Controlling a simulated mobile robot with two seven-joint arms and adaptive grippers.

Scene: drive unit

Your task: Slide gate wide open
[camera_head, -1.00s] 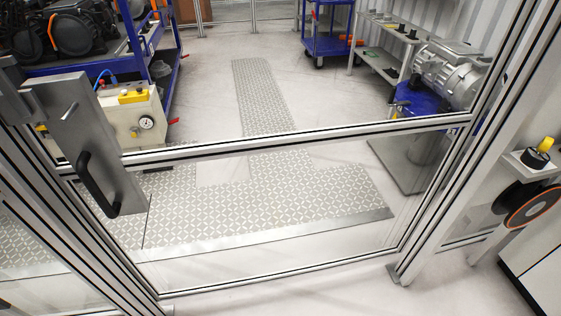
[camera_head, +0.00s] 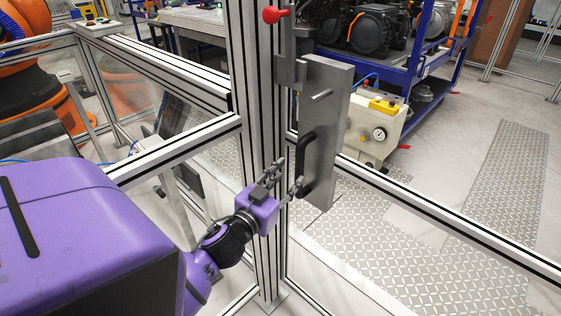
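The gate is a clear panel in a silver frame (camera_head: 420,205), right of the aluminium post (camera_head: 262,90). A grey metal plate (camera_head: 328,115) stands upright at its left edge, by the post. A black bow handle (camera_head: 306,160) is on this plate. My purple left arm comes in from the left. My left gripper (camera_head: 289,172) is in front of the post, just left of the handle's lower part. Its two fingers are apart, with nothing seen between them. I cannot tell whether a fingertip touches the handle. My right gripper is not in view.
A red knob (camera_head: 275,14) sits high on the post. Fixed clear fence panels are left of it, with an orange robot (camera_head: 28,65) behind. Behind the gate are a blue rack (camera_head: 425,50), a light box with a gauge (camera_head: 375,130) and patterned floor plates (camera_head: 510,170).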

